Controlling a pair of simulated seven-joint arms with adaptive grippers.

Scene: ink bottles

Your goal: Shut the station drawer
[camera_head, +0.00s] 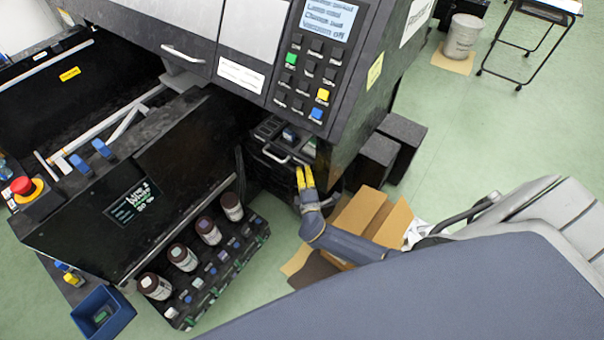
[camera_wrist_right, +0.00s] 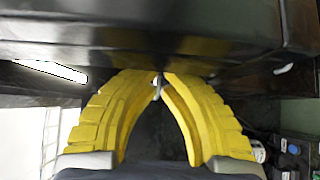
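The station drawer (camera_head: 262,158) is a dark box low under the control panel, with a light bar handle (camera_head: 275,157) on its front. Its open top shows dark slots and a blue-topped item, so it stands out from the machine. My right gripper (camera_head: 306,178) has yellow fingers and is just right of and below the drawer front; I cannot tell if it touches. In the right wrist view the gripper (camera_wrist_right: 160,75) has its fingertips together below a dark surface. A small pale piece shows just behind the tips, unclear. My left gripper is out of view.
A rack of several ink bottles (camera_head: 208,230) stands left of the drawer. The control panel (camera_head: 305,75) overhangs it. Dark blocks (camera_head: 402,132) and an open cardboard box (camera_head: 365,212) are to the right.

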